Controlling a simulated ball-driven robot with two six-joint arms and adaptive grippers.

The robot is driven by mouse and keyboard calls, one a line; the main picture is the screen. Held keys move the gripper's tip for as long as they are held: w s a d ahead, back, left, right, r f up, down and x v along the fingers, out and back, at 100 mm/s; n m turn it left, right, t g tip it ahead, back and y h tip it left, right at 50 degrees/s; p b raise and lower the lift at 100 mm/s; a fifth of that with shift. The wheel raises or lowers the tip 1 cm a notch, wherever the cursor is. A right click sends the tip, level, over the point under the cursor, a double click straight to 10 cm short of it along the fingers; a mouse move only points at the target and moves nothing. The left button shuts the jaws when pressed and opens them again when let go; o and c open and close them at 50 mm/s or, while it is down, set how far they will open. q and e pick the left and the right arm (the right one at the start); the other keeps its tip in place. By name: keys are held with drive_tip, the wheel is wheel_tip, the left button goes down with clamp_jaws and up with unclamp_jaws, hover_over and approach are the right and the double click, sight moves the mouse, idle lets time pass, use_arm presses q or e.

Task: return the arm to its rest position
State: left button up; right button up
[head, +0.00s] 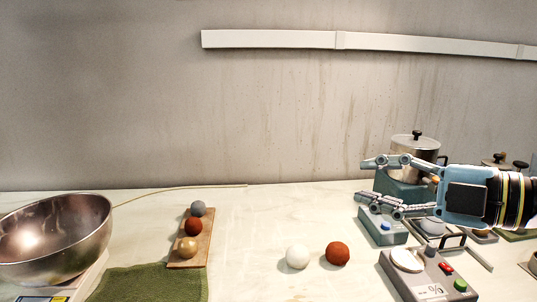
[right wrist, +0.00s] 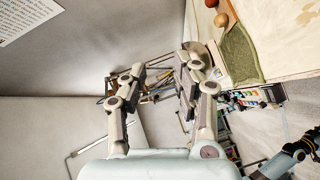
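My right gripper (head: 368,182) reaches in from the right edge of the head view, pointing left above the right part of the counter. Its two fingers are spread apart with nothing between them. In the right wrist view the fingers (right wrist: 161,72) also stand apart and empty, with the wall and distant clutter beyond them. My left gripper does not show in the head view. A dark jointed arm part at the lower right of the right wrist view may be mine, but no fingers can be made out on it.
On the counter are a steel bowl (head: 52,240), a green cloth (head: 150,284), a wooden board (head: 204,249) with three balls, a white ball (head: 298,257) and a red-brown ball (head: 337,253).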

drive_tip(key=d+r+m+t+h, duration=0.1)
drive_tip(key=d+r+m+t, duration=0.2)
drive_tip(key=r+m+t, duration=0.4)
drive_tip(key=d+m+t+h, duration=0.5)
drive_tip(key=d+m+h, duration=0.4)
drive_tip(key=m+h, duration=0.15)
drive_tip(key=s+d+f+m+g+h, duration=0.5)
drive_tip(key=d+f+m+g+h, duration=0.15)
drive_tip(key=f, duration=0.25)
drive_tip(key=s+a+f+g+y, duration=0.2)
drive_tip(key=s+a+f+g, duration=0.3)
drive_tip(key=s+f, duration=0.45)
drive_tip(key=s+a+f+g+y, duration=0.2)
drive_tip(key=s+f+g, duration=0.55)
drive_tip(key=s, duration=0.25)
wheel_tip(320, 180, down, 33)
drive_tip(key=s+d+g+b, duration=0.1)
drive_tip(key=s+d+b, duration=0.15)
drive_tip(key=b, duration=0.35)
drive_tip(key=s+d+f+g+b, duration=0.1)
drive_tip(key=s+f+b, duration=0.3)
drive_tip(key=s+f, duration=1.3)
wheel_tip(320, 180, down, 3)
drive_tip(key=shift+s+r+g, duration=0.1)
drive_tip(key=shift+s+g, duration=0.05)
drive_tip(key=shift+g, duration=0.15)
